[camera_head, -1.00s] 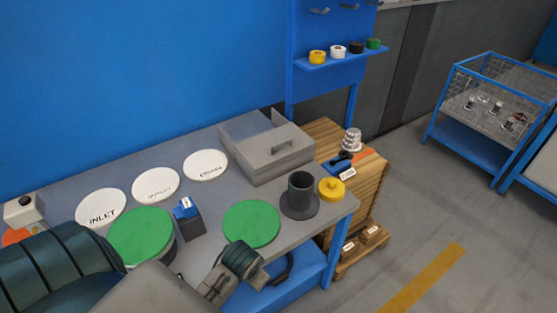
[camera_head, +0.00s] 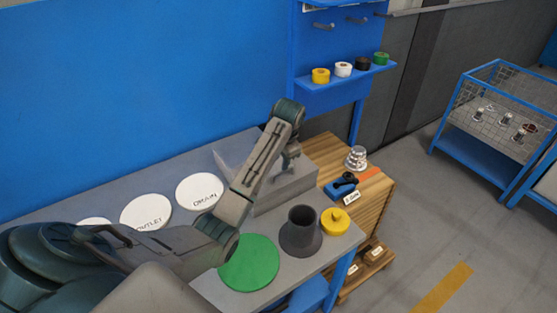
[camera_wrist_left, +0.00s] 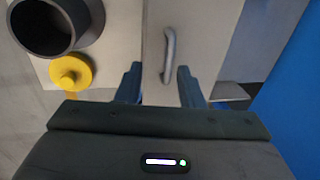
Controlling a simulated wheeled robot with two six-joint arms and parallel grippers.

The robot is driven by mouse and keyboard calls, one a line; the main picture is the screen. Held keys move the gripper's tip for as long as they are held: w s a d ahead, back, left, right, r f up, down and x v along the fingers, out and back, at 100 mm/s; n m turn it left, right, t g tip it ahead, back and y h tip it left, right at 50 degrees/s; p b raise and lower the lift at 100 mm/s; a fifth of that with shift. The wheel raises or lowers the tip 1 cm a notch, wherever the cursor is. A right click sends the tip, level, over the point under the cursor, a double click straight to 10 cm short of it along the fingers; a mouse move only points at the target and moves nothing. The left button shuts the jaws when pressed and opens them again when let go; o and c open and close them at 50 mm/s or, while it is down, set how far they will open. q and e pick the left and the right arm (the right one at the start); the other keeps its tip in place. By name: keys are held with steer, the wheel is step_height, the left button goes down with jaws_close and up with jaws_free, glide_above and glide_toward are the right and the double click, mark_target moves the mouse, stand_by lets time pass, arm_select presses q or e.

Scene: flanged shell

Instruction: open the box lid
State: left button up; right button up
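The grey box (camera_head: 290,192) stands at the back right of the workbench, partly hidden behind my left arm. Its lid (camera_wrist_left: 200,35) shows as a pale flat panel in the left wrist view, with a grey bar handle (camera_wrist_left: 169,55) on it. My left gripper (camera_head: 291,160) is over the box in the head view. In the left wrist view my left gripper (camera_wrist_left: 160,80) is open, its fingers on either side of the handle's line. I cannot tell whether the fingers reach down to the handle. My right gripper is not in view.
A dark flanged cylinder (camera_head: 300,232) and a yellow knobbed cap (camera_head: 335,221) stand in front of the box. A green disc (camera_head: 249,264) and white labelled discs (camera_head: 199,191) lie on the bench. A blue wall rises behind; a wooden stand (camera_head: 375,205) is at right.

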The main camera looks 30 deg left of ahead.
mark_target(277, 172)
arm_select(q)
steer(key=a+f+p, duration=0.1)
steer(key=f, duration=0.1)
steer(key=w+a+f+p, duration=0.1)
steer(key=f, duration=0.1)
steer(key=w+f+p, duration=0.1)
steer(key=f, duration=0.2)
steer(key=shift+w+a+p, duration=0.2)
steer(key=shift+a+p, duration=0.15)
steer(key=shift+a, duration=0.05)
steer(key=shift+f, duration=0.45)
jaws_close()
